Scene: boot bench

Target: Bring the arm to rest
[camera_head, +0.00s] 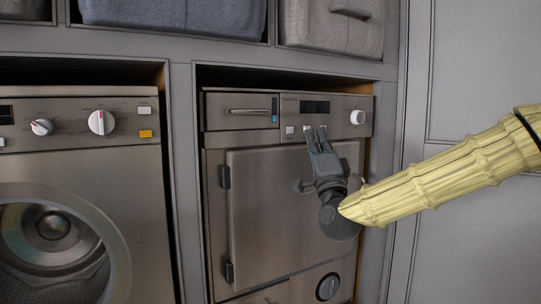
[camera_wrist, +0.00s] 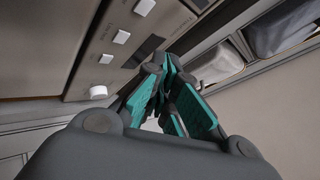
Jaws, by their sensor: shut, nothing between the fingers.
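My gripper (camera_head: 318,142) is in front of the right-hand appliance (camera_head: 270,190), at the height of its control panel, with its fingers pointing up. The fingers are shut and hold nothing. In the wrist view my gripper (camera_wrist: 168,72) shows its teal finger pads drawn together, beside the panel's white buttons. My arm, in a yellow ribbed sleeve, comes in from the right. I cannot tell whether the fingertips touch the panel. The gripper and wrist hide part of the appliance's closed door and its right edge.
A washing machine (camera_head: 90,165) with a round door stands at left. The appliance panel carries a drawer handle (camera_head: 249,112), buttons, a dark display (camera_head: 315,107) and a white knob (camera_head: 357,117). Grey fabric bins (camera_head: 330,25) sit on the shelf above. A grey panelled wall (camera_head: 470,240) is at right.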

